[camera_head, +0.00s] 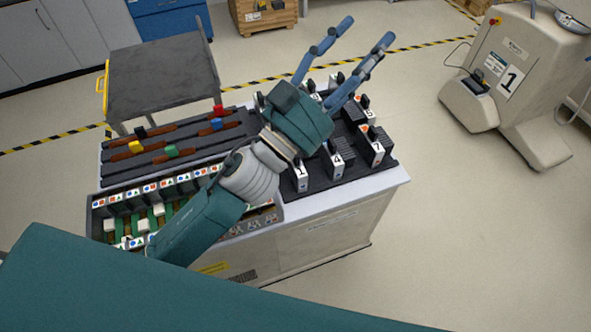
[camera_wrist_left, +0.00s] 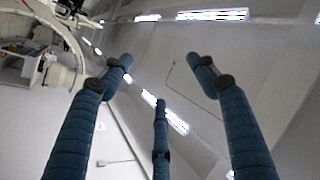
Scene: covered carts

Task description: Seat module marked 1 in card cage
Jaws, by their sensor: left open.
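The module marked 1 (camera_head: 301,178) stands upright near the front of the dark rack on the right part of the cart, its label facing me. Other numbered modules, including those marked 4 (camera_head: 337,160) and 7 (camera_head: 377,147), stand around it. The card cage (camera_head: 92,218) is at the cart's left front, with green boards, white connectors and a row of symbol labels. My left arm hides part of it. My left gripper (camera_head: 366,33) is open and empty, its fingers pointing up and away beyond the modules. The left wrist view shows its three spread fingers (camera_wrist_left: 160,72) against the ceiling.
Coloured-handled tools (camera_head: 170,153) lie in a dark tray behind the cage. A dark-topped trolley (camera_head: 160,75) stands behind the cart. The floor between the cart and that machine is clear.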

